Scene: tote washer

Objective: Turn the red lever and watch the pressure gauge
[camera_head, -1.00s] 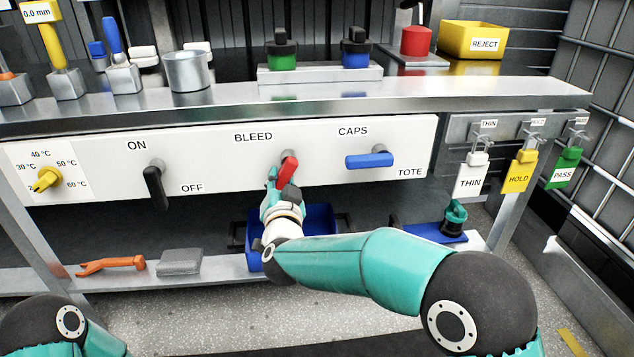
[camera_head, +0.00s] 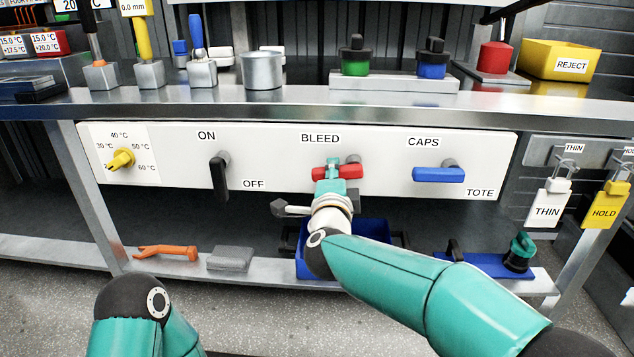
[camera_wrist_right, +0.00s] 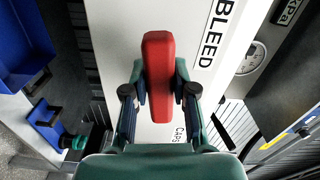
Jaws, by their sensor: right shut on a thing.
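The red lever (camera_head: 351,172) is on the white panel under the BLEED label and lies about level in the head view. My right gripper (camera_head: 335,171) is shut on it, and its fingers hide the lever's middle. In the right wrist view the lever (camera_wrist_right: 158,60) stands between the two fingers of my right gripper (camera_wrist_right: 159,82). A round white pressure gauge (camera_wrist_right: 252,58) shows in the right wrist view beside a kPa label. Its needle is too small to read. My left gripper is out of view.
A black lever (camera_head: 218,178) by ON and OFF is left of the red one. A blue handle (camera_head: 438,174) by CAPS and TOTE is to its right. A blue bin (camera_head: 372,235) sits below, partly behind my right arm. The steel counter (camera_head: 300,107) runs above the panel.

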